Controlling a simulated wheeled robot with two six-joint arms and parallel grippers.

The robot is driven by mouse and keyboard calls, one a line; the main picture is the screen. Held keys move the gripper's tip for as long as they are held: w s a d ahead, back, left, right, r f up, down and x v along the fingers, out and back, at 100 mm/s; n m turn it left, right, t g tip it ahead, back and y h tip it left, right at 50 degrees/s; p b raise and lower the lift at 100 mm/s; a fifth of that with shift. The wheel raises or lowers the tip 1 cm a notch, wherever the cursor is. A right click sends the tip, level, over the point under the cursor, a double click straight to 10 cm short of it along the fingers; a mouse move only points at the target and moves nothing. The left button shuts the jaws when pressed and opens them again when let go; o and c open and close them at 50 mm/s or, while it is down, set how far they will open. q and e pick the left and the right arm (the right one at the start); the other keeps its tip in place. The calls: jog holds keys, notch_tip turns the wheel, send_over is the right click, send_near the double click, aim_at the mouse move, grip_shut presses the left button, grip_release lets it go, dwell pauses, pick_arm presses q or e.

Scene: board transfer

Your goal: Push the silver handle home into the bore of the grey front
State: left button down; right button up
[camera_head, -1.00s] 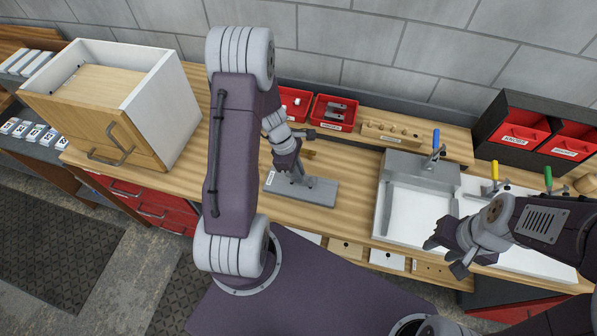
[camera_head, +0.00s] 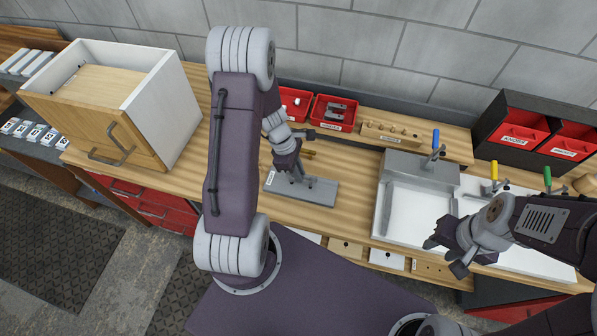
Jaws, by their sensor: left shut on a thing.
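The grey front (camera_head: 324,192) lies flat on the wooden bench, left of the white tray. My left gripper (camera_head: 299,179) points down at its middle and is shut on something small. I take this to be the silver handle, but it is too small and too hidden by the fingers to make out clearly. The bore is hidden too, so I cannot tell how deep the handle sits. My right gripper (camera_head: 446,258) is open and empty, above the front edge of the white tray.
A white tray (camera_head: 409,218) with clamps stands right of the grey front. Red bins (camera_head: 333,113) and a wooden block with holes (camera_head: 391,134) stand behind. A wooden-fronted cabinet (camera_head: 110,119) is at left. Bare bench lies between cabinet and grey front.

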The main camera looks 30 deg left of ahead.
pick_arm(q)
jog(key=shift+f+b, duration=0.95)
jog(key=shift+f, duration=0.15)
dwell(0.4)
jog(key=c, duration=1.3)
grip_release()
jog(key=shift+c, duration=0.2)
jog(key=p+v, duration=0.1)
jog(key=v, duration=0.8)
jog(key=shift+r, duration=0.1)
